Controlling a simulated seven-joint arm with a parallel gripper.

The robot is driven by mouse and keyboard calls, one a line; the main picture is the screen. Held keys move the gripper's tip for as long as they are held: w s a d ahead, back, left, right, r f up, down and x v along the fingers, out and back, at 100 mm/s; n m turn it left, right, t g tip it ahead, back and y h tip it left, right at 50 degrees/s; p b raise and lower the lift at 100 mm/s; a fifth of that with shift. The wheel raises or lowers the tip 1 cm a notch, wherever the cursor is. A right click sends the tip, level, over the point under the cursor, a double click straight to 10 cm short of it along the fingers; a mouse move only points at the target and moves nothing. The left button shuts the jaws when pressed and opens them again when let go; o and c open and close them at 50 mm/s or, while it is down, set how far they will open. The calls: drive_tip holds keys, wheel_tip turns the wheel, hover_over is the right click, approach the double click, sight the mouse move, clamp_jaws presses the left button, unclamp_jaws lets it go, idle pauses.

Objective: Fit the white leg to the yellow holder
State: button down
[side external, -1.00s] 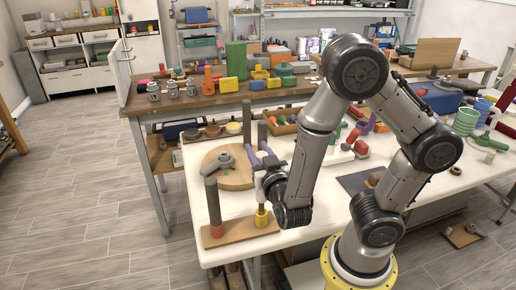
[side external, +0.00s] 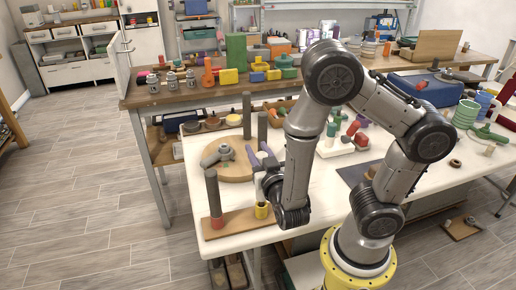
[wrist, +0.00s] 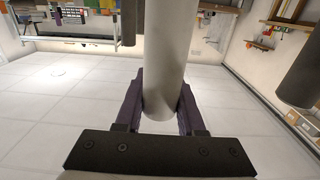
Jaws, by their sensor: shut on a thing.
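My gripper (side external: 263,158) has purple fingers and is shut on the white leg, a plain cylinder that looks pale grey in the wrist view (wrist: 166,55). The fingers (wrist: 160,107) grip both sides of the leg. The yellow holder (side external: 261,211) sits on the right part of a brown board, below my gripper. The leg's lower part is close above or at the holder; I cannot tell whether it is inside.
A grey post (side external: 213,190) stands in a red holder (side external: 217,222) at the board's left. Another grey post (side external: 246,115) stands behind my gripper. A round wooden disc (side external: 233,172) with a grey fitting lies behind the board (side external: 238,223). The table front edge is close.

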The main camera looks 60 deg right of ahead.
drive_tip(key=shift+f, duration=1.2)
drive_tip(key=shift+c, duration=2.2)
unclamp_jaws()
drive_tip(key=shift+s+a, duration=0.1)
drive_tip(key=v, duration=0.7)
drive_tip(key=shift+s+a, duration=0.1)
drive_tip(key=shift+s, duration=0.05)
